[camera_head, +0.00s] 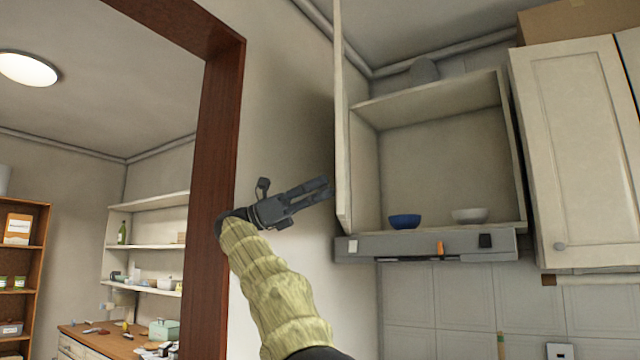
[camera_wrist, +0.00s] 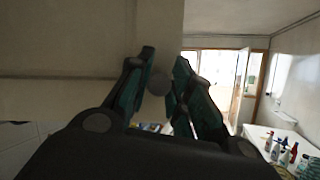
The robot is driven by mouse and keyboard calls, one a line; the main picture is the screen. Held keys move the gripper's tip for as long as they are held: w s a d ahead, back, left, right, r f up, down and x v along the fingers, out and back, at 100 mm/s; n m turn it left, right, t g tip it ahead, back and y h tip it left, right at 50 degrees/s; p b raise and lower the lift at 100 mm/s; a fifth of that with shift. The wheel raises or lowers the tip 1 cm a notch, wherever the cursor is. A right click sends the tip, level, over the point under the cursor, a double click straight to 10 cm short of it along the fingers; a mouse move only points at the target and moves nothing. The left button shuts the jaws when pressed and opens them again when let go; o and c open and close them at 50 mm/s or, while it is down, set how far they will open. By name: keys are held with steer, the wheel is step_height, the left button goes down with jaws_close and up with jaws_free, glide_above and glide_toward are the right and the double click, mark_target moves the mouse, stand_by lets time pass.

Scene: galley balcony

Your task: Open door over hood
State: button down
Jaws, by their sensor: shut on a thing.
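The cabinet door (camera_head: 342,150) over the hood stands swung open to the left, seen nearly edge-on in the head view. The open cabinet (camera_head: 440,150) shows its inside. The grey hood (camera_head: 430,244) is just below it. My gripper (camera_head: 326,187) reaches from the left to the door's outer side. In the wrist view my gripper (camera_wrist: 164,62) has its fingers on both sides of a round knob (camera_wrist: 158,84) on the pale door (camera_wrist: 160,25). It is shut on this knob. The knob is hidden in the head view.
A blue bowl (camera_head: 404,221) and a white bowl (camera_head: 469,215) stand on the cabinet floor. A closed cabinet door (camera_head: 577,150) is to the right. A brown door frame (camera_head: 215,170) and wall are left of my gripper.

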steer(key=shift+w+a+f, duration=0.1)
steer(key=shift+a, duration=0.15)
steer(key=shift+f, duration=0.15)
steer(key=c, duration=1.3)
jaws_free()
steer(key=shift+w+a+f, duration=0.1)
steer(key=shift+w, duration=0.05)
